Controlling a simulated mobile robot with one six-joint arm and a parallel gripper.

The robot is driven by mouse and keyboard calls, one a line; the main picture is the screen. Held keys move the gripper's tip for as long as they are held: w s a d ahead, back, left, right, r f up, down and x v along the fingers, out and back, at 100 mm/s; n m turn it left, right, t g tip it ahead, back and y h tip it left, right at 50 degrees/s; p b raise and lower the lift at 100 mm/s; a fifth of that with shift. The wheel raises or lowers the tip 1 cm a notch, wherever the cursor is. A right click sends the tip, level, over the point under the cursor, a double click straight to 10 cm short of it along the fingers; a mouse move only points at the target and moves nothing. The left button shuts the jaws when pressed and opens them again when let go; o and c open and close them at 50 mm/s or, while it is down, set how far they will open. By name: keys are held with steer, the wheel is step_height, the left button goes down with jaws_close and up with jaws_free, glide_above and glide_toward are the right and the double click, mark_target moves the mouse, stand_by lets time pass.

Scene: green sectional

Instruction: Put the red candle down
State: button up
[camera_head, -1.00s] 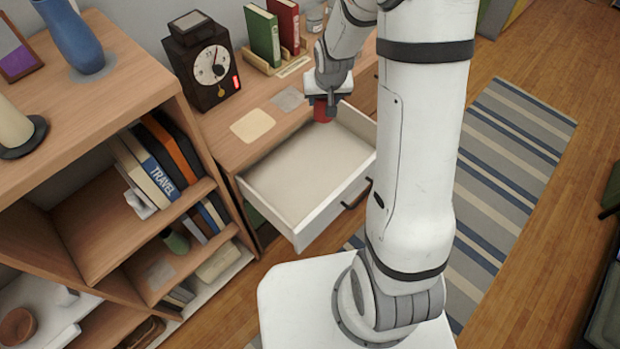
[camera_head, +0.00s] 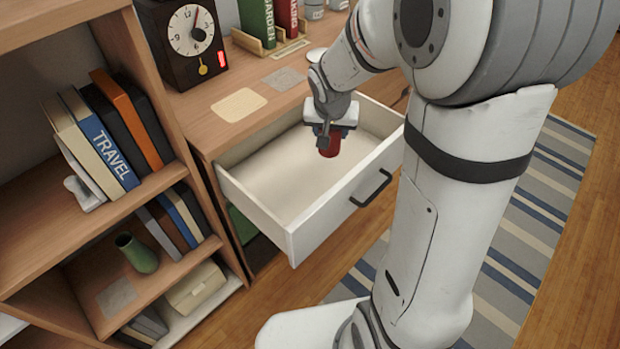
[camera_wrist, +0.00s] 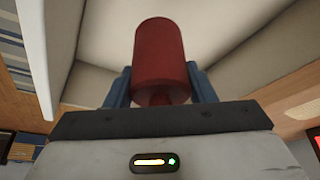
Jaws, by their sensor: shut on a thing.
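The red candle (camera_head: 329,146) is a small dark red cylinder. It also fills the upper middle of the wrist view (camera_wrist: 160,55). My gripper (camera_head: 327,130) is shut on it, with a blue finger on each side of the candle in the wrist view. The candle hangs over the open white drawer (camera_head: 262,208), toward its right part. The drawer's pale floor is bare. I cannot tell whether the candle's lower end touches the drawer floor.
The wooden desktop (camera_head: 190,108) behind the drawer holds a beige pad (camera_head: 239,105), a grey pad (camera_head: 284,77), a black clock (camera_head: 183,40) and green and red books in a holder. A bookshelf (camera_head: 150,185) stands at left. A striped rug (camera_head: 520,240) lies at right.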

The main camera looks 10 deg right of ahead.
step_height(320, 180, down, 10)
steer(key=b, duration=0.3)
steer(key=shift+s+f+b, duration=0.1)
steer(key=shift+f+b, duration=0.05)
steer(key=shift+b, duration=0.2)
steer(key=shift+f, duration=0.2)
steer(key=o, duration=1.1)
steer(key=shift+o, duration=0.2)
steer(key=shift+r, duration=0.15)
